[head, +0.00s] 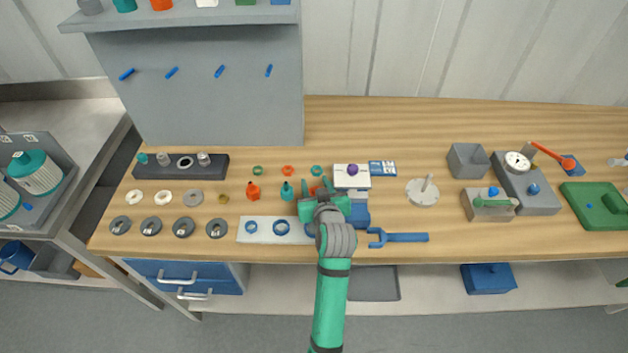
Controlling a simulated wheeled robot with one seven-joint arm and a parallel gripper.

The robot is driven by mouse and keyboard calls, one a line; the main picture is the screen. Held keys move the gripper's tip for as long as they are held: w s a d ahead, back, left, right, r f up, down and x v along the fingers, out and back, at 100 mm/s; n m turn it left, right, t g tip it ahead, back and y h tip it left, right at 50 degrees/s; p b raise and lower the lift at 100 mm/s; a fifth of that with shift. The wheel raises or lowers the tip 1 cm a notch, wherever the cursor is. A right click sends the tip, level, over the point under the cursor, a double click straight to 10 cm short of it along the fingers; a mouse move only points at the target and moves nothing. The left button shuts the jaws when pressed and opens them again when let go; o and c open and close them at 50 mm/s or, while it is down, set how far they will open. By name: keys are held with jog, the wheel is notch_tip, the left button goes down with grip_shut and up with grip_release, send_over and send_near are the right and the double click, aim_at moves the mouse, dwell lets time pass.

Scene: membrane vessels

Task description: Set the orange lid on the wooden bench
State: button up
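My gripper (324,194) is over the front middle of the wooden bench (440,150), seen from above and behind. My green arm reaches up to it from the bottom of the picture. A small orange ring (288,170) and an orange bottle-shaped piece (253,191) stand on the bench to the left.
A white strip with blue rings (262,238) and a blue wrench (402,238) lie near the front edge. A white card with a purple knob (352,181) is close right of the gripper. A white disc (422,192) stands further right.

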jog(key=v, duration=1)
jog(key=shift+r, duration=0.25)
jog(key=shift+w+a, duration=0.1)
